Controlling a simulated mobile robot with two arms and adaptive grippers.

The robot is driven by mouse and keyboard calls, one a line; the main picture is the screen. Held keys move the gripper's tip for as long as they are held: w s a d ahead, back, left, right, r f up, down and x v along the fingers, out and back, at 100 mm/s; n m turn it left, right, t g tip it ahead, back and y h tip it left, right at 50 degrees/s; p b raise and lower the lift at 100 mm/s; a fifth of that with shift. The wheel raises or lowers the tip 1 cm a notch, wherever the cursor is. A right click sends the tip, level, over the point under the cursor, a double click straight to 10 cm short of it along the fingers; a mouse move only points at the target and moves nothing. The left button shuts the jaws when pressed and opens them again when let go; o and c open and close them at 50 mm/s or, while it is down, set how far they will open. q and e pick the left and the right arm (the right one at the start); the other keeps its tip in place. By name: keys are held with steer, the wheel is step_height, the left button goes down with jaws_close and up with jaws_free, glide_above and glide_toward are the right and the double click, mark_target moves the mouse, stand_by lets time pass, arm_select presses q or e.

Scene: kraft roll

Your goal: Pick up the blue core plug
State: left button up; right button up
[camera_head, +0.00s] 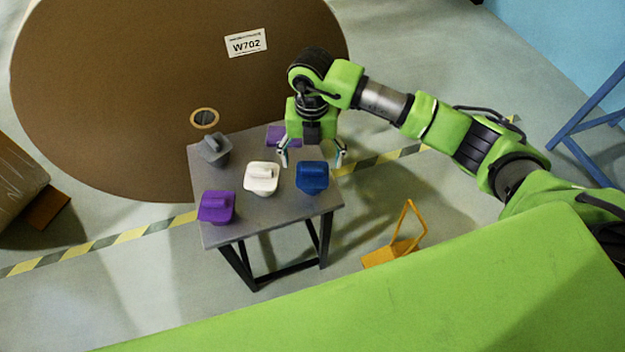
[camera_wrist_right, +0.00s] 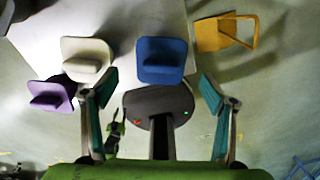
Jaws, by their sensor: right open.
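The blue core plug (camera_head: 312,178) stands near the right edge of a small grey table (camera_head: 225,238). My right gripper (camera_head: 311,155) is open and empty, with its fingers pointing down just behind and above the blue plug. In the right wrist view the blue plug (camera_wrist_right: 162,60) lies ahead of the gap between the open fingers (camera_wrist_right: 160,90), apart from them. A white plug (camera_head: 262,177) stands to the left of the blue one. My left gripper does not show.
A purple plug (camera_head: 216,207) and a grey plug (camera_head: 215,148) stand on the table's left side. Another purple piece (camera_head: 279,138) is partly hidden behind my right gripper. A large brown roll (camera_head: 120,90) stands behind. An orange item (camera_head: 392,250) is on the floor at right.

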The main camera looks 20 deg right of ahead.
mark_target(313, 168)
steer(key=shift+d+f+p, duration=0.1)
steer(key=shift+f+p, duration=0.45)
steer(key=shift+f, duration=2.15)
steer(key=c, duration=1.6)
